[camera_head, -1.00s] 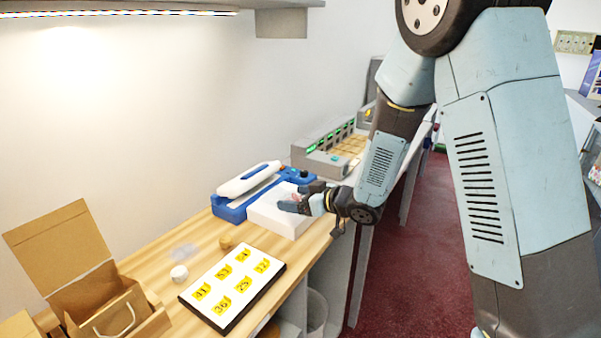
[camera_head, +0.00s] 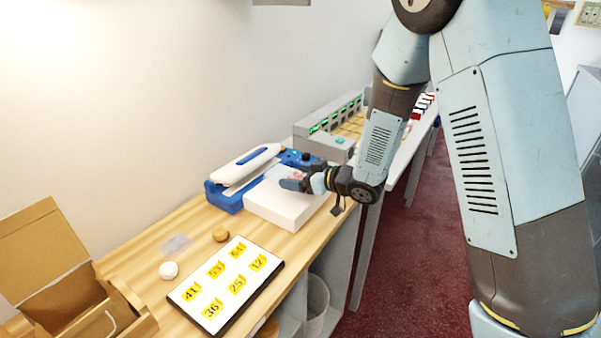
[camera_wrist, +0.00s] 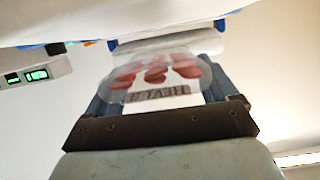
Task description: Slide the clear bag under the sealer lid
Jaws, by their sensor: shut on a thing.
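The clear bag (camera_wrist: 160,72) holds several red pieces and has a white printed label at its near end. My gripper (camera_wrist: 158,95) is shut on the bag, which extends away from me in the wrist view. In the head view my gripper (camera_head: 292,184) is over the white block (camera_head: 283,209) beside the sealer, and the bag is mostly hidden there. The sealer has a blue base (camera_head: 222,199) and a long white lid (camera_head: 245,163) with a blue strip. The lid is tilted up, with a gap over the base. I cannot tell whether the bag's far edge is under it.
A grey machine with green displays (camera_head: 325,140) stands behind the sealer. A numbered swatch board (camera_head: 226,283), a white round item (camera_head: 168,270), a wooden knob (camera_head: 220,235) and an open cardboard box (camera_head: 50,270) are on the counter (camera_head: 200,219). A clear packet (camera_head: 176,244) lies near the wall.

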